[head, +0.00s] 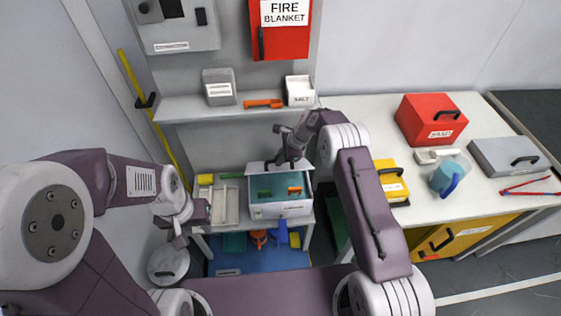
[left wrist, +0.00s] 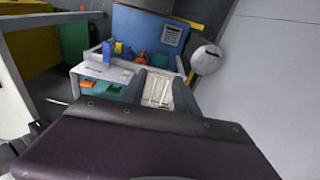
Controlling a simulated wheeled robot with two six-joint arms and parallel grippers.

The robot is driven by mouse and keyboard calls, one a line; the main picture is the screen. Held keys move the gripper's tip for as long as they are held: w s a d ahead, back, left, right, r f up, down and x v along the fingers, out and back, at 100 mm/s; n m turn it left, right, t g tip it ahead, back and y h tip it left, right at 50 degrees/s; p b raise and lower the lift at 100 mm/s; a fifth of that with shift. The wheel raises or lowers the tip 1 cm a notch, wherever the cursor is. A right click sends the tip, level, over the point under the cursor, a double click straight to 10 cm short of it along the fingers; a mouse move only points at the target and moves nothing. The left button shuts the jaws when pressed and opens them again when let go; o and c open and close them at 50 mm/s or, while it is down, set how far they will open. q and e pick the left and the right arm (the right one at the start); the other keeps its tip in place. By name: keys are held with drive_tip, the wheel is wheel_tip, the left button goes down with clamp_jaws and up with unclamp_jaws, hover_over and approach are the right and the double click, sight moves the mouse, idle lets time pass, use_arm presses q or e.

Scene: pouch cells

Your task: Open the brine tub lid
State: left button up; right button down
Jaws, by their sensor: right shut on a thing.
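The brine tub (head: 281,210) is a white box with a teal inside, standing on the low bench; its label is too small to read. Its pale lid (head: 258,168) is raised at the back edge, so the inside shows with a green and an orange piece in it. My right gripper (head: 291,160) is shut at the lid, on what looks like its dark handle; the grip is partly hidden. The tub also shows in the left wrist view (left wrist: 103,73). My left gripper (left wrist: 160,92) is open and empty, left of the tub by a pale tray (head: 229,205).
A lidded round bin (head: 168,264) stands on the floor at left. Blue, orange and teal things sit on a blue surface (head: 262,258) below the bench. A shelf (head: 190,108) runs above. The right counter holds a yellow case (head: 391,180), a red box (head: 430,118) and a blue-handled jug (head: 447,178).

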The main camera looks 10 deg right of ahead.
use_arm(q)
drive_tip(key=shift+f, duration=0.1)
drive_tip(key=c, duration=0.5)
drive_tip(key=shift+f+m, duration=0.25)
drive_tip(key=shift+m, duration=0.35)
clamp_jaws()
drive_tip(key=w+d+f+m+t+y, duration=0.1)
drive_tip(key=w+f+m+t+y, duration=0.1)
drive_tip(key=w+m+y, duration=0.5)
drive_tip(key=w+d+f+m+t, duration=0.1)
drive_tip(key=w+d+f+m, duration=0.3)
drive_tip(key=m, duration=0.8)
drive_tip(key=w+d+f+m+t+h, duration=0.2)
drive_tip(key=w+d+m+t+h, duration=0.15)
drive_tip(key=d+m, duration=0.6)
drive_tip(key=w+d+f+m+t+h, duration=0.1)
drive_tip(key=w+d+m+t+h, duration=0.45)
drive_tip(key=d, duration=0.75)
drive_tip(key=m+y, duration=0.1)
drive_tip(key=y, duration=0.1)
hover_over(288, 168)
drive_tip(key=s, duration=0.4)
drive_tip(key=shift+g, duration=0.4)
drive_tip(key=f, duration=0.4)
drive_tip(key=shift+w+a+f, duration=0.15)
drive_tip(key=shift+a+f, duration=0.05)
drive_tip(key=shift+f, duration=0.2)
